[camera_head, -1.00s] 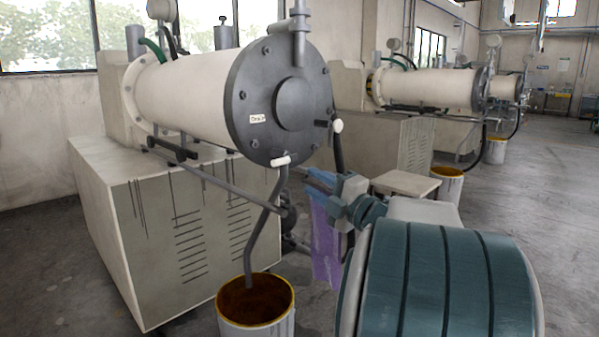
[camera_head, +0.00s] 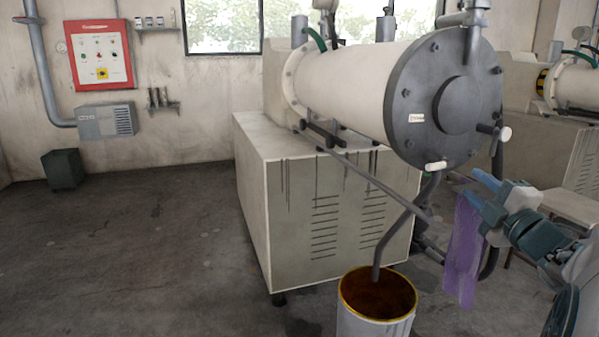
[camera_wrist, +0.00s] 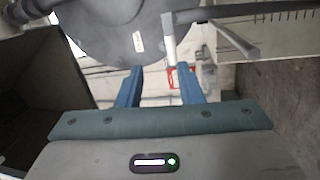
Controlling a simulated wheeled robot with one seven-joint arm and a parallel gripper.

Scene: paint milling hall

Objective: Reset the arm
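My gripper (camera_head: 478,180) is at the right in the head view, beside the lower right of the mill's dark round end plate (camera_head: 447,105). In the wrist view my gripper (camera_wrist: 160,72) has its two blue fingers apart, with nothing seen between them. A purple cloth (camera_head: 463,255) hangs just below and beside the fingers in the head view. It does not show in the wrist view, and I cannot tell what it hangs from. The end plate (camera_wrist: 120,30) and a white-tipped handle (camera_wrist: 168,48) lie beyond the fingers in the wrist view.
A paint bucket (camera_head: 378,317) stands on the floor under the mill's bent drain pipe (camera_head: 392,238). The mill's pale base cabinet (camera_head: 320,220) is behind it. A red control panel (camera_head: 99,55) hangs on the left wall. The floor at left (camera_head: 130,260) is mostly clear.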

